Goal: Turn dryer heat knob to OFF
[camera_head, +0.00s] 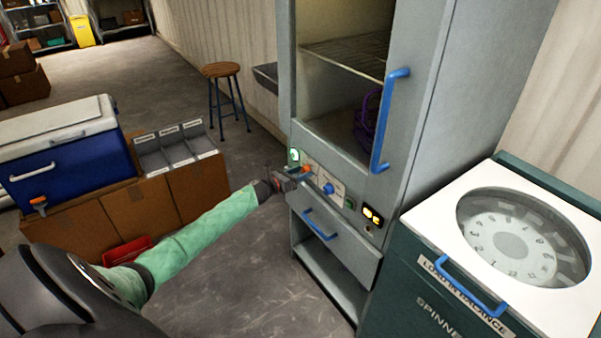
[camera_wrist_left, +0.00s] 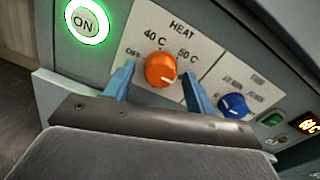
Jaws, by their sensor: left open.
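The dryer's heat knob (camera_wrist_left: 160,68) is orange and round, under the HEAT label with OFF, 40 C and 50 C marks. A white line on its face runs toward the right, on the 50 C side. It also shows in the head view (camera_head: 307,170), partly behind the gripper. My left gripper (camera_head: 288,178) is at the dryer panel. In the left wrist view its two blue-grey fingers (camera_wrist_left: 158,84) are open, one on each side of the knob. I cannot tell whether they touch it. My right gripper is not in view.
A lit green ON button (camera_wrist_left: 86,21) is left of the knob. A blue knob (camera_wrist_left: 234,105) is to its right. The dryer door has a blue handle (camera_head: 389,120); a drawer handle (camera_head: 320,225) is below. A spinner (camera_head: 470,270) stands at right, a blue cooler (camera_head: 65,150) at left.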

